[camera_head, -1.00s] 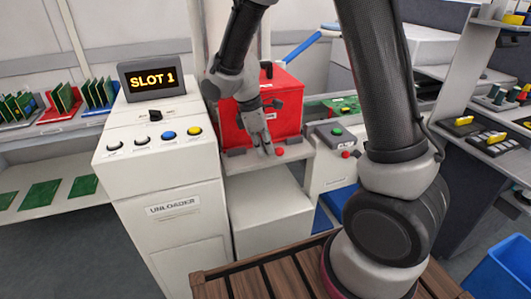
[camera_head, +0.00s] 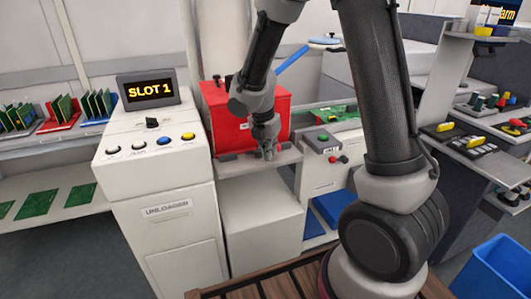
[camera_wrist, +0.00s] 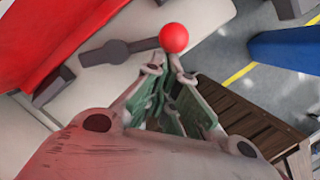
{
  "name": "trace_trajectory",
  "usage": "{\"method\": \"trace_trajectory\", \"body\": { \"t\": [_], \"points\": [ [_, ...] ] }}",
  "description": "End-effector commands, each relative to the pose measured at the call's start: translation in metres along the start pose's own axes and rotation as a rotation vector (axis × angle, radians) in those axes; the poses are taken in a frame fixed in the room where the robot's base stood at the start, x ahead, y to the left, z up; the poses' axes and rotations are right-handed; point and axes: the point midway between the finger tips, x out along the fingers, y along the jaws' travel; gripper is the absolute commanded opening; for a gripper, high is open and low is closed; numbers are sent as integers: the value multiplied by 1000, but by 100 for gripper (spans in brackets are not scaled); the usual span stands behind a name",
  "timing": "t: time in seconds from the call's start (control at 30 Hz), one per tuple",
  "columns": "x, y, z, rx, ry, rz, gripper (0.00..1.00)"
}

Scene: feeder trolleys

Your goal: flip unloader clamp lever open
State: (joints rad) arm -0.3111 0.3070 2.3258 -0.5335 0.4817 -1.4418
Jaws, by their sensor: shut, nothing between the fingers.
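The unloader (camera_head: 168,209) is a white cabinet at the left in the head view. A red box (camera_head: 221,120) stands on the ledge beside it and also fills the upper left of the wrist view (camera_wrist: 60,35). The clamp lever shows in the wrist view as a dark bar (camera_wrist: 118,51) on the pale ledge, with a red ball knob (camera_wrist: 174,38) near its right end. My gripper (camera_head: 268,155) is shut and empty, low in front of the box. In the wrist view its fingertips (camera_wrist: 168,68) are close to the knob; contact is unclear. In the head view my gripper hides the knob.
The control panel (camera_head: 152,146) has several coloured buttons and a SLOT 1 display (camera_head: 149,89). A blue bin (camera_head: 497,268) stands at the lower right.

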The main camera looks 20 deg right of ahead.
Motion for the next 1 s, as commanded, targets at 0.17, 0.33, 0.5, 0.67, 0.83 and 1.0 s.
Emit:
{"method": "trace_trajectory", "body": {
  "t": [0.17, 0.33, 0.5, 0.67, 0.83, 1.0],
  "points": [
    [2, -2, 8, -109, 0, 30, 0],
    [3, -2, 14, -107, 0, 28, 0],
    [4, -2, 17, -106, 0, 28, 0],
    [5, -2, 19, -105, 0, 27, 0],
    [5, -2, 20, -104, 0, 27, 0],
    [5, -2, 20, -104, 0, 27, 0]
  ]
}}
